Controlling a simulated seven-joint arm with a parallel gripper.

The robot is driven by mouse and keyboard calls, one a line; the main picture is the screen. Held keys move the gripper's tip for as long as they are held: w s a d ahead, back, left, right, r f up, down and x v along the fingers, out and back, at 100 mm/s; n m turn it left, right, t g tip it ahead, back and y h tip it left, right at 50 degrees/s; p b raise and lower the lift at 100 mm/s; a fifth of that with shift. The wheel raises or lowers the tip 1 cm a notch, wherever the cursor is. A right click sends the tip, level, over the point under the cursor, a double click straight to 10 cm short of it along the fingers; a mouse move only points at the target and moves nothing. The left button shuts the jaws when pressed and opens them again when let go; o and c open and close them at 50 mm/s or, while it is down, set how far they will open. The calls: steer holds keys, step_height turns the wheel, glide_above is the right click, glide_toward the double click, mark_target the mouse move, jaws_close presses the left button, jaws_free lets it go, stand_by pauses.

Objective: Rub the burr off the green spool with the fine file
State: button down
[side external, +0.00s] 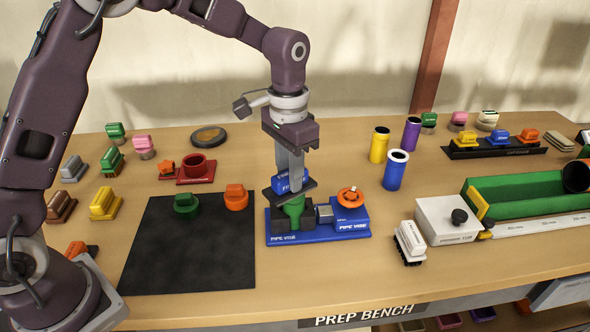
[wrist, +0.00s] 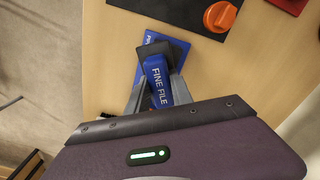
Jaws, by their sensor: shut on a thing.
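My gripper (side external: 290,172) is shut on the blue fine file (side external: 284,181), whose "FINE FILE" label faces up in the wrist view (wrist: 158,83). The file is directly above the green spool (side external: 293,209), with a dark flat plate between them. Whether file and spool touch is hard to tell. The spool stands upright in the blue pipe vise (side external: 318,238), which has an orange knob (side external: 350,195) on its right. The burr cannot be made out; the file and my fingers hide the spool's top.
A black mat (side external: 190,250) left of the vise bears a green and an orange piece. Yellow, blue and purple tubes (side external: 396,171) stand to the right. A white brush-like block (side external: 410,243), a white box (side external: 447,220) and a green trough (side external: 520,192) lie farther right.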

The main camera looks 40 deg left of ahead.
steer(key=shift+w+d, duration=0.25)
steer(key=shift+w, duration=0.7)
steer(key=shift+s+a, duration=0.15)
steer(key=shift+s, duration=0.4)
steer(key=shift+s+a, duration=0.15)
steer(key=shift+s, duration=0.4)
steer(key=shift+r, duration=3.05)
steer(key=s+a+f+n, duration=0.3)
steer(key=a+f, duration=0.4)
steer(key=a, duration=0.4)
steer(key=shift+s, duration=0.15)
